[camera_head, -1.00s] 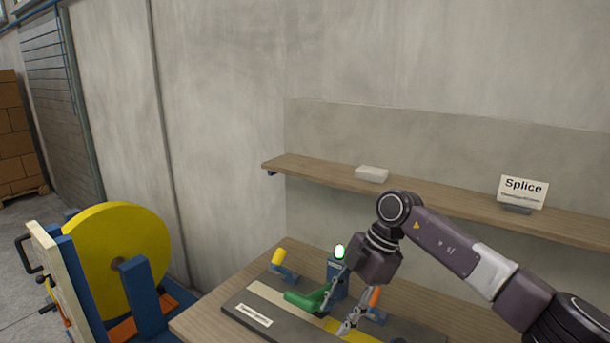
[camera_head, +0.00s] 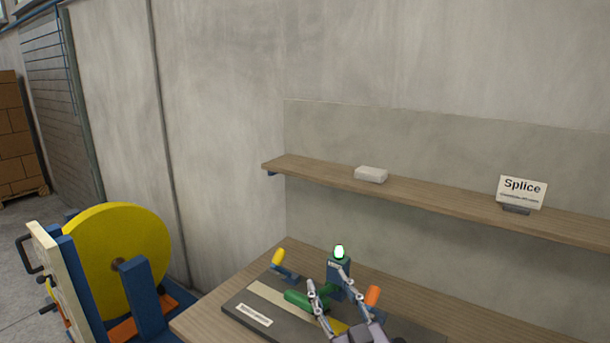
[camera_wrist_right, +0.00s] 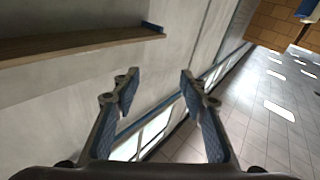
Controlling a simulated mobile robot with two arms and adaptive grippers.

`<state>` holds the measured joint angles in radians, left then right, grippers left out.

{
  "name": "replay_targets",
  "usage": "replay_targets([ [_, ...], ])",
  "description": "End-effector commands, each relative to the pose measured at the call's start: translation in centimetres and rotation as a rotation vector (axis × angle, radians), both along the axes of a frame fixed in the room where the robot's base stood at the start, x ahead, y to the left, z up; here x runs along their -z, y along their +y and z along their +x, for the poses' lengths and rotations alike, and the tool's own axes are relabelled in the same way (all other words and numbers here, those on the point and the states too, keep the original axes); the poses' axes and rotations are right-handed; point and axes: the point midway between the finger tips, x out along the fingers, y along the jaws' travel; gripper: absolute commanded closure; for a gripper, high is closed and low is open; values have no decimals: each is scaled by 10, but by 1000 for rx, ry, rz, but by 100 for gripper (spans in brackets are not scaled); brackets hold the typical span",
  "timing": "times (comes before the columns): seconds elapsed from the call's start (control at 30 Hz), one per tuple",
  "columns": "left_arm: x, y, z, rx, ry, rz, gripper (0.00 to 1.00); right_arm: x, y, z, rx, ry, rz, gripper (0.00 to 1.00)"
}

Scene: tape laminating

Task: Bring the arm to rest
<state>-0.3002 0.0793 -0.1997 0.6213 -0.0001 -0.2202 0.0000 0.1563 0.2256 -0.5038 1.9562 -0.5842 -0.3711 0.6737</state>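My right gripper (camera_head: 324,278) is in the lower middle of the head view, its two fingers spread and pointing up over the splice fixture (camera_head: 238,313). Nothing is between the fingers; in the right wrist view the gripper (camera_wrist_right: 160,76) is also open and empty, facing the wall and floor. The fixture has a green handle (camera_head: 299,298), a yellow-tipped clamp (camera_head: 278,257), an orange-tipped clamp (camera_head: 373,295) and a blue post with a lit green lamp (camera_head: 339,252). My fingers hide part of the fixture. My left gripper is not in view.
A wooden shelf (camera_head: 440,205) on the wall holds a white block (camera_head: 371,174) and a "Splice" sign (camera_head: 522,190). A yellow reel (camera_head: 110,250) on a blue stand is left of the workbench (camera_head: 215,303).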

Motion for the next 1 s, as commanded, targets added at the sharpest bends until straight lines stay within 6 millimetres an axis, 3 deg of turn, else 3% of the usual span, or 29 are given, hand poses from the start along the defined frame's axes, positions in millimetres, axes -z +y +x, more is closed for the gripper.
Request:
replay_targets([
  [0.03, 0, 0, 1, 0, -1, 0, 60, 32, -25, -10, 77, 111, 9, 60],
  [0.2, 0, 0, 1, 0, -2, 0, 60, 129, -92, -65, 256, 473, -23, 60],
  [0.3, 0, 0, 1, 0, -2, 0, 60, 180, -118, -116, 307, 692, -62, 60],
  [0.4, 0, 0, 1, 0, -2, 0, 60, 219, -135, -171, 321, 889, -107, 60],
  [0.6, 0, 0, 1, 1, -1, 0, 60, 258, -149, -258, 292, 1158, -178, 60],
  [0.8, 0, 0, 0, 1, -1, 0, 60, 273, -154, -325, 240, 1341, -231, 60],
  [0.9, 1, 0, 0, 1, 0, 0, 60, 283, -154, -347, 214, 1406, -252, 60],
  [1.0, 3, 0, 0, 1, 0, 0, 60, 308, -153, -338, 215, 1410, -253, 60],
])
